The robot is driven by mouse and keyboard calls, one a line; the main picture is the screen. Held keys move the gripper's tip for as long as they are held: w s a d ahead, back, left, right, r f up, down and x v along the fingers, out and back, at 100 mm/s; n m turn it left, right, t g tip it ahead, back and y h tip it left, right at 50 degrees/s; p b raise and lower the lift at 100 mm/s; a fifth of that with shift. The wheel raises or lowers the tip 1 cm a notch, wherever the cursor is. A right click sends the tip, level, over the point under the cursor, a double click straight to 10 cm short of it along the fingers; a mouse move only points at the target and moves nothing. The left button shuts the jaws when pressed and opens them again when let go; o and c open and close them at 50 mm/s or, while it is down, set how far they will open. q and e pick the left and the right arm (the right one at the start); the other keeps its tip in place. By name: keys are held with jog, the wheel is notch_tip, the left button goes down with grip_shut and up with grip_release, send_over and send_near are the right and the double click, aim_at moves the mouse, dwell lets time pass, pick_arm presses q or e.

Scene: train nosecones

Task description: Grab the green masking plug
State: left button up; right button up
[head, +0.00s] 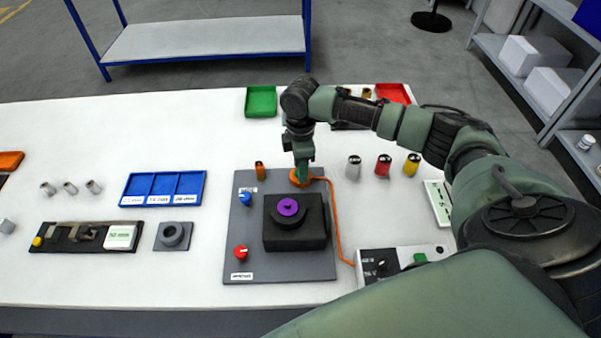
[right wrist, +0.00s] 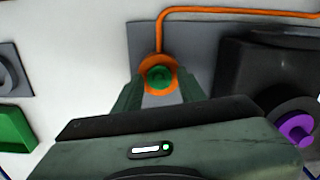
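The green masking plug (right wrist: 160,77) shows in the right wrist view as a small round green piece, set in an orange ring (right wrist: 149,63). In the head view the orange ring (head: 296,178) lies at the back right of the grey board, and my right gripper hides most of it and the plug. My right gripper (head: 302,173) points down right over the ring. In the right wrist view its two green fingers stand apart, one on each side of the plug. I cannot tell whether they touch anything. My left gripper is not in view.
An orange cable (head: 337,220) runs from the ring to a control box (head: 398,258). A black block (head: 296,238) with a purple disc (head: 288,207) stands close in front of the gripper. Grey, red and yellow cylinders (head: 383,165) stand to the right. A green tray (head: 261,101) lies behind.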

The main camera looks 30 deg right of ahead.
grip_shut()
